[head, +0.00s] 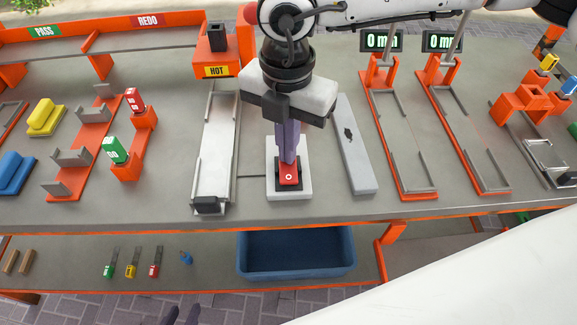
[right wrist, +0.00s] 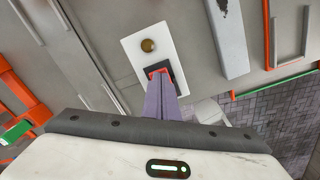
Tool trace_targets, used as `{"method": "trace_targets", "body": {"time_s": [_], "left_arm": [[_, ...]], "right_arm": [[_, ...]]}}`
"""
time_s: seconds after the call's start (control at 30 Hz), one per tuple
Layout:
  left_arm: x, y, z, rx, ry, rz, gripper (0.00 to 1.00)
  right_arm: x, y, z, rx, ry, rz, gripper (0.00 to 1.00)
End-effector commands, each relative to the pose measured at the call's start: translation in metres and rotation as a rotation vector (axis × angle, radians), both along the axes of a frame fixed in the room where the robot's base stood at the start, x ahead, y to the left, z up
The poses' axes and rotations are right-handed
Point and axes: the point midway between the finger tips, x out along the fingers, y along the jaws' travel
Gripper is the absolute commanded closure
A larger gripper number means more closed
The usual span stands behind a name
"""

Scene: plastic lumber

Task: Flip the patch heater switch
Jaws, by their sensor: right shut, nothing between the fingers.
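The red rocker switch (head: 289,176) sits in a black frame on a white plate (head: 275,191), with an "O" mark on its near half. The right wrist view shows the red switch partly behind my fingers (right wrist: 157,72), and a brass knob (right wrist: 148,46) on the same white plate. My right gripper (head: 288,160) points down, shut and empty, with its purple fingertips at the switch's far half. I cannot tell whether they touch it. My left gripper (head: 182,314) shows only its dark fingertips at the bottom edge, apart, with nothing between them.
A metal channel (head: 217,140) runs left of the switch, below an orange block with a "HOT" label (head: 217,71). A grey bar (head: 355,150) lies to the right. Orange-framed rails with displays (head: 381,41) stand further right. A blue bin (head: 295,252) sits on the lower shelf.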

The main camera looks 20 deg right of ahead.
Motion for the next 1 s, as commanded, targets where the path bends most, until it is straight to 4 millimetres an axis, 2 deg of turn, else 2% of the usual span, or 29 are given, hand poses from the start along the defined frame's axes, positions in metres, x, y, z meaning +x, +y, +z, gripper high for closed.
{"method": "trace_targets", "body": {"time_s": [0.37,1.0], "left_arm": [[-0.001,0.000,-0.003,0.000,0.001,0.000,0.69],[-0.001,0.000,0.018,0.000,0.002,-0.001,0.69]], "right_arm": [[-0.001,0.000,-0.002,0.000,0.001,0.000,1.00],[0.000,0.000,0.050,0.001,0.000,-0.001,1.00]]}}
